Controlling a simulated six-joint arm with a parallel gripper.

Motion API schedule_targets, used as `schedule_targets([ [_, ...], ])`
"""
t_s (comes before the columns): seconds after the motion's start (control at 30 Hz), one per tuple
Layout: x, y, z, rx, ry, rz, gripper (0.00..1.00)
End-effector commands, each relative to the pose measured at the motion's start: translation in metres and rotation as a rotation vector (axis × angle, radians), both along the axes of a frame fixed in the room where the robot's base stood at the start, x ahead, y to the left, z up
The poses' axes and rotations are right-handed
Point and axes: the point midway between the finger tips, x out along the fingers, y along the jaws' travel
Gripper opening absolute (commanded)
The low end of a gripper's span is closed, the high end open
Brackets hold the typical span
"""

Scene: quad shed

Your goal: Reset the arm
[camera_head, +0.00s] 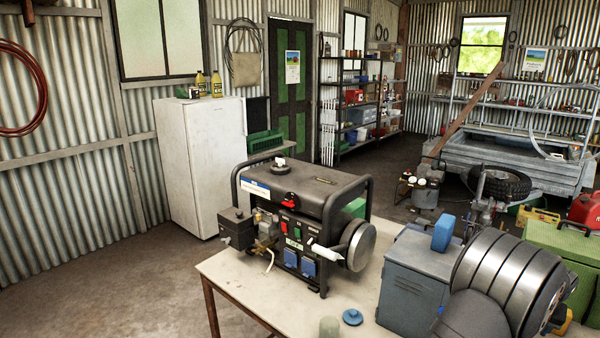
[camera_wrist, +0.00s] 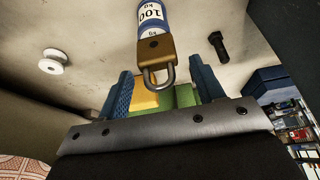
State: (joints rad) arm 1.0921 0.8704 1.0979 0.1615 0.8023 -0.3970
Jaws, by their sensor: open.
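My gripper (camera_wrist: 162,92) shows in the wrist view, with two blue ridged fingers standing apart above a grey metal plate. It is open. A yellow thing (camera_wrist: 144,101) and a green thing (camera_wrist: 184,96) show in the gap between the fingers; I cannot tell whether they are between them or beyond. A brass padlock (camera_wrist: 154,48) with a grey shackle shows just past the gap, in front of a white and blue cylinder (camera_wrist: 151,13) marked 100 kg.
In the wrist view, a white spool (camera_wrist: 55,62) and a black bolt (camera_wrist: 218,46) lie on a pale surface. In the head view, a generator (camera_head: 305,215) stands on the workbench (camera_head: 250,297), beside a grey-blue metal box (camera_head: 412,284). A blue knob (camera_head: 352,317) lies near the front.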

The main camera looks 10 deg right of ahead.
Motion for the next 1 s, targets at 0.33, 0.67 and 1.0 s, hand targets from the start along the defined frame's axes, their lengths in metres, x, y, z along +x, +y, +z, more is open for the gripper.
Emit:
schedule_targets([
  [0.33, -0.016, 0.015, 0.036, -0.002, -0.001, 0.000, 0.61],
  [0.67, -0.034, 0.034, 0.097, -0.002, -0.001, 0.000, 0.61],
  [1.0, -0.014, 0.014, 0.026, 0.005, 0.002, 0.001, 0.61],
])
